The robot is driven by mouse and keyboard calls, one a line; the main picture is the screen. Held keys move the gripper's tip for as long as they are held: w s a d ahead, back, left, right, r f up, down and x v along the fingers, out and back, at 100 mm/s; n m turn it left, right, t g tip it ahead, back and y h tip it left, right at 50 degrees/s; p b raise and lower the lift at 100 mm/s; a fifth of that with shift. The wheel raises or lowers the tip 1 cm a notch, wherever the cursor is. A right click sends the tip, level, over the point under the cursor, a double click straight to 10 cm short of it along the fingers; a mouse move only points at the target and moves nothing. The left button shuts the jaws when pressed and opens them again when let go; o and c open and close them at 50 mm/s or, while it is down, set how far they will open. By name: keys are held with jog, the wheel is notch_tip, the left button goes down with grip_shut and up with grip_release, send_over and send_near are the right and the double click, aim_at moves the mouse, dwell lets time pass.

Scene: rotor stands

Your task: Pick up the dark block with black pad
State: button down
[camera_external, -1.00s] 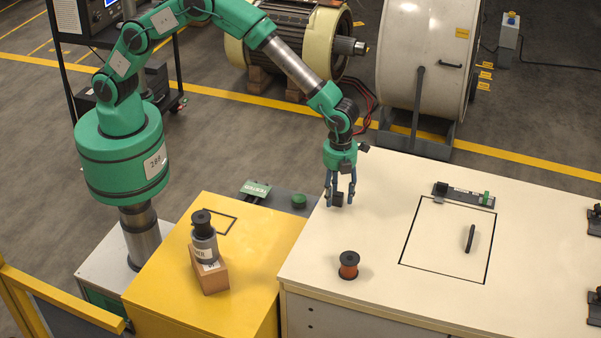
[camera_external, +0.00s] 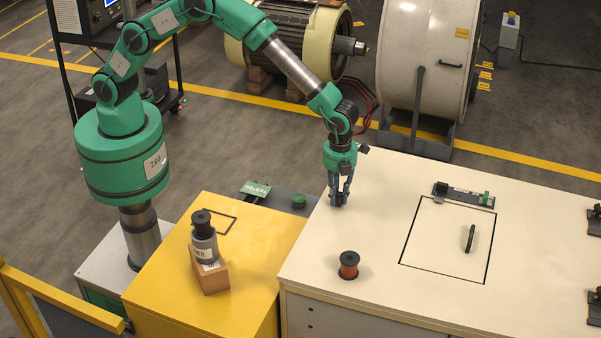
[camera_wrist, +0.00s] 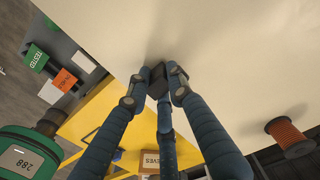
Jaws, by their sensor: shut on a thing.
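The dark block (camera_wrist: 157,84) sits between my fingers in the wrist view, at the top of the cream cabinet's surface (camera_external: 375,175). In the external view my gripper (camera_external: 339,199) points down over the cabinet's back left part, with its fingers closed in around the block. The block is mostly hidden by the fingers there. In the wrist view my gripper (camera_wrist: 155,82) is shut on the block from its sides. I cannot tell the black pad apart from the block. The block appears to be at the tabletop.
A copper-coloured spool (camera_external: 348,265) stands in front of my gripper. A panel with a dark handle (camera_external: 470,238) lies to the right. On the yellow cabinet (camera_external: 255,240), a grey cylinder with a black top (camera_external: 204,243) stands on a brown box (camera_external: 210,277). The cabinet top around the gripper is clear.

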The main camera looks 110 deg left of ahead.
aim_at(338, 193)
jog(key=shift+r, duration=0.15)
jog(key=shift+r, duration=0.6)
notch_tip(338, 193, up, 2)
jog(key=shift+r, duration=0.1)
jog(key=s+r, duration=0.1)
jog(key=s, duration=1.5)
jog(key=shift+a+r+p, duration=0.15)
jog(key=shift+a+p, duration=0.15)
jog(key=shift+a, duration=0.1)
